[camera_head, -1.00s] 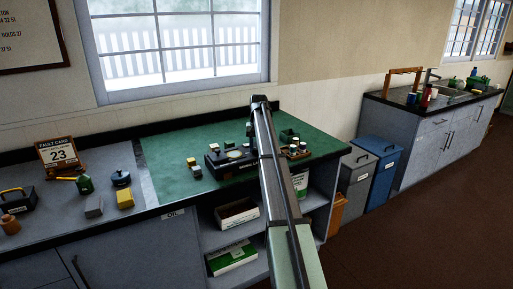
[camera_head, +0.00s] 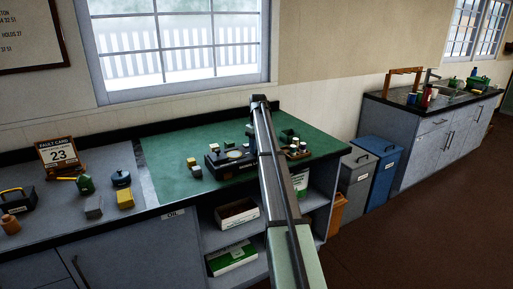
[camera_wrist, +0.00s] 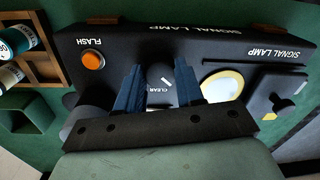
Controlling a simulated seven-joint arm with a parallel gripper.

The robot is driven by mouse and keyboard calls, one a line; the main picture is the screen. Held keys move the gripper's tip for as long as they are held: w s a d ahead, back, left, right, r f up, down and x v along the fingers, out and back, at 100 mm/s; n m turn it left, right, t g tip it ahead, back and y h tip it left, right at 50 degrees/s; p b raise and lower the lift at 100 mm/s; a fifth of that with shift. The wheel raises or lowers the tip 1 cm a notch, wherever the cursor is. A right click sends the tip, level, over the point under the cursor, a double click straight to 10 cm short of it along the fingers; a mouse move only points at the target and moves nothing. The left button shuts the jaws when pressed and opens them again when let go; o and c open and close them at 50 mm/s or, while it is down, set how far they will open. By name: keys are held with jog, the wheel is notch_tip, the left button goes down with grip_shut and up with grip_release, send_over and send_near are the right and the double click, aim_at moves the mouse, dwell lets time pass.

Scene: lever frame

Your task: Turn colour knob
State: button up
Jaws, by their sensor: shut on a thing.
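The signal lamp (camera_head: 217,168) is a black box with a pale round lens on the green bench mat, partly hidden behind my arm in the head view. In the wrist view the signal lamp (camera_wrist: 140,42) appears upside down, with its lens (camera_wrist: 222,86) right of my gripper. The colour knob (camera_wrist: 160,77) is dark with a white pointer mark, beside the label "CLEAR". My gripper (camera_wrist: 158,88) has its blue fingers on either side of the knob, shut on it. In the head view my gripper is hidden by the arm.
An orange FLASH button (camera_wrist: 93,61) sits left of the knob in the wrist view. A wooden rack (camera_wrist: 40,65) with small bottles stands beside the lamp. Yellow and grey blocks (camera_head: 194,170) lie left of the lamp. The fault card (camera_head: 58,153) reads 23.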

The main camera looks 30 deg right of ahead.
jog(key=shift+n, duration=0.3)
jog(key=o, duration=1)
jog(key=r, duration=1.4)
jog(key=shift+d, duration=0.3)
jog(key=shift+f, duration=0.1)
